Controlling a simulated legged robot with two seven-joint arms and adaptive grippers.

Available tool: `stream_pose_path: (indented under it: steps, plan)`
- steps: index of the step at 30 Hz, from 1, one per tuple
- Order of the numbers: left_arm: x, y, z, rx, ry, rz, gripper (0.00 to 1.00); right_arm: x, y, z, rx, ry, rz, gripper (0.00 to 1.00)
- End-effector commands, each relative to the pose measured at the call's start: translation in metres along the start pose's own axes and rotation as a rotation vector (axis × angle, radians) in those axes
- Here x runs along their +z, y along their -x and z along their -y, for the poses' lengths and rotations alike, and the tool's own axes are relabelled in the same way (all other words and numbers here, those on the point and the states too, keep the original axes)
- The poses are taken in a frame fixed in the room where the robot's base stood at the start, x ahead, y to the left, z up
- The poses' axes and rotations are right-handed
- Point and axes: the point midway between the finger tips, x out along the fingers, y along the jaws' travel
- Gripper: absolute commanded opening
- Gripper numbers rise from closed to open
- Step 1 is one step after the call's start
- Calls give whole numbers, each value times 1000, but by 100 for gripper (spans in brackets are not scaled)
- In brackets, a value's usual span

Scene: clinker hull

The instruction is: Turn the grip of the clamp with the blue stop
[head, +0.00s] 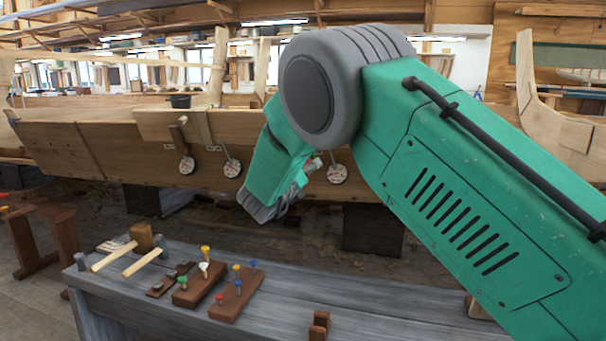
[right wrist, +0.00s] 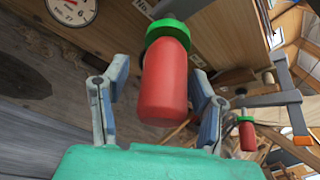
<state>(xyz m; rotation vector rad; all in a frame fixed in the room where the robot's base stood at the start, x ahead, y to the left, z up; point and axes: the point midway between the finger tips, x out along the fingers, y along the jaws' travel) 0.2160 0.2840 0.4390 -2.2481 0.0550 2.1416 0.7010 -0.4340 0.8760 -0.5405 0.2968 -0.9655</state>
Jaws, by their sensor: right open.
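In the right wrist view a red clamp grip (right wrist: 165,85) with a green collar (right wrist: 168,30) stands between the fingers of my right gripper (right wrist: 161,75). The two fingers are apart, one on each side of the grip, with visible gaps. A second red grip (right wrist: 247,135) with a green collar hangs to the right, by a grey clamp bar (right wrist: 265,100) with an orange end (right wrist: 302,140). I see no blue stop on either clamp. My left gripper is out of view.
The planked wooden hull (head: 100,150) runs across behind, with round dial gauges (head: 337,173) hanging on it; one dial (right wrist: 72,10) is close in the wrist view. A grey bench (head: 150,315) in front holds a mallet (head: 141,237) and wooden blocks with coloured pegs (head: 236,295).

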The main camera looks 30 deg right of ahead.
Motion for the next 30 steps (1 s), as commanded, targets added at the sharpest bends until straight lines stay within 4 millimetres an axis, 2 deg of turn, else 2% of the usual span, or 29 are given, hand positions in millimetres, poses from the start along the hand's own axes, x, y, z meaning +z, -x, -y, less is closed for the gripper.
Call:
stream_pose_path:
  steps: [10, 11, 12, 15, 30]
  plan:
    - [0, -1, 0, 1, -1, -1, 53, 9, 4, -2, -5, 7, 11, 53]
    - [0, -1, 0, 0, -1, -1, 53, 9, 4, -2, -5, 7, 12, 49]
    - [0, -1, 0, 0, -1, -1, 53, 9, 4, -2, -5, 7, 11, 35]
    - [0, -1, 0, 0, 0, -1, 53, 6, 2, -2, -2, 6, 9, 4]
    - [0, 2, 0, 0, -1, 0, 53, 2, -2, -2, -23, 57, 1, 4]
